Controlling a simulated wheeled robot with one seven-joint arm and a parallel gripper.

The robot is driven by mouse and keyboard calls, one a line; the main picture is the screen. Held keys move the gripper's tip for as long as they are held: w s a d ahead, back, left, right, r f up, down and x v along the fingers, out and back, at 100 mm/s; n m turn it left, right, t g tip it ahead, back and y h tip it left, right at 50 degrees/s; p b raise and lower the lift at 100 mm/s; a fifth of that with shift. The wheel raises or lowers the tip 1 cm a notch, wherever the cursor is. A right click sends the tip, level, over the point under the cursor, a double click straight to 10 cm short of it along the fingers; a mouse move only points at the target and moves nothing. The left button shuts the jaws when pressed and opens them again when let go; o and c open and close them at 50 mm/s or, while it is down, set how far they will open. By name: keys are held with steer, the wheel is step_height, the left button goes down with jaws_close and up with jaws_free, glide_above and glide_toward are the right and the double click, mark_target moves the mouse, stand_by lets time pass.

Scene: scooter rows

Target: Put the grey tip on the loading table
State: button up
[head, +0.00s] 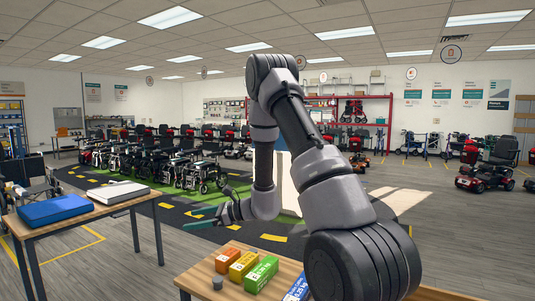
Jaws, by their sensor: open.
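A small grey cylinder, which looks like the grey tip (217,283), stands on the near wooden table (205,270) at the bottom of the head view, left of a row of small boxes. My gripper (212,212) is above and beyond this table, pointing left. It is open, looks empty, and is clear of the grey tip. Another wooden table (88,219) stands at the left with a blue case and a white case on it. I see no label telling which table is the loading table. My arm hides the right part of the near table.
An orange box (227,261), a yellow box (243,266), a green box (262,275) and a blue box (296,289) line the near table. A blue case (55,210) and a white case (118,192) take up much of the left table. Grey floor separates the tables.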

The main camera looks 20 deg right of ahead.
steer(key=s+r+n+g+h, duration=0.2)
steer(key=s+r+n+g, duration=0.4)
steer(key=s+r+n, duration=0.65)
steer(key=s+d+r+n+t+h, duration=0.4)
steer(key=s+d+r+t+h, duration=0.2)
steer(key=s+d+r+h, duration=0.3)
steer(key=s+d+r, duration=0.4)
steer(key=s, duration=0.2)
steer(key=shift+s+n+h, duration=0.3)
steer(key=shift+s+n, duration=0.05)
